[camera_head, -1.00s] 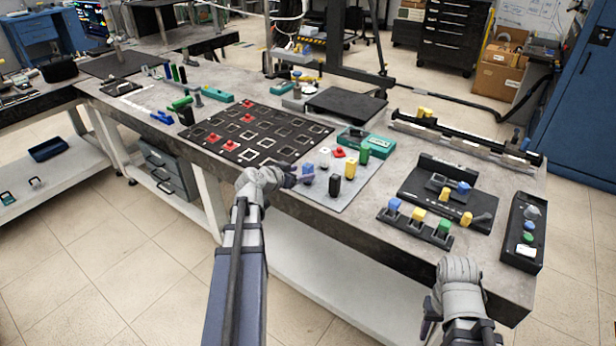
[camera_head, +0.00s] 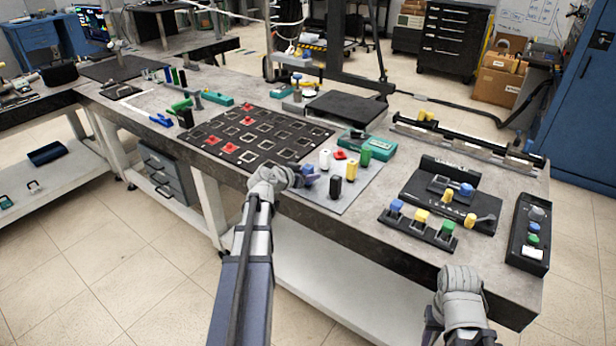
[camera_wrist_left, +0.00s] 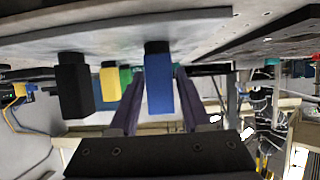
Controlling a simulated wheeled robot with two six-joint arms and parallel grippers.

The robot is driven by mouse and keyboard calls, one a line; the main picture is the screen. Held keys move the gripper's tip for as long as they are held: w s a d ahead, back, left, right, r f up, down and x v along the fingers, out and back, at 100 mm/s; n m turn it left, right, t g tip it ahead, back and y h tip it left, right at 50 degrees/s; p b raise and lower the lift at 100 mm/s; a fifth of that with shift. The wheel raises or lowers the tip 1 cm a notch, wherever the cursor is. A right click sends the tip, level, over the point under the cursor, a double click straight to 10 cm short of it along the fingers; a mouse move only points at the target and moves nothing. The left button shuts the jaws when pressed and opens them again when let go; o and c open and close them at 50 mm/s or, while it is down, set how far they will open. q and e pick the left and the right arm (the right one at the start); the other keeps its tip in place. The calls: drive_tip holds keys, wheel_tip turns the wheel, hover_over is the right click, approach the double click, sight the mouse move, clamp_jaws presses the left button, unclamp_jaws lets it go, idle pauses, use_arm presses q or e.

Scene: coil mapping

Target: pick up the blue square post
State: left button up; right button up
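The blue square post (camera_head: 308,168) stands on the light grey plate (camera_head: 345,203) near its left corner, partly covered by my left gripper in the head view. My left gripper (camera_head: 302,180) is at the post. In the left wrist view, which is upside down, the blue post (camera_wrist_left: 158,82) hangs from the plate between the two purple fingers (camera_wrist_left: 160,95). The fingers are apart, with narrow gaps seeming to show beside the post. My right gripper (camera_head: 458,325) is low at the front, off the table; its fingertips are not clear.
Black (camera_head: 335,187), white (camera_head: 324,159), yellow (camera_head: 351,169) and green (camera_head: 365,157) posts share the plate. In the wrist view, the black post (camera_wrist_left: 73,85) and yellow post (camera_wrist_left: 111,83) are beside the blue one. A black slotted board (camera_head: 255,133) lies to the left.

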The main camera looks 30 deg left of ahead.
sight(308, 166)
use_arm(q)
clamp_jaws()
idle(0.5)
wheel_tip(308, 166, up, 10)
drive_tip(key=p, duration=1)
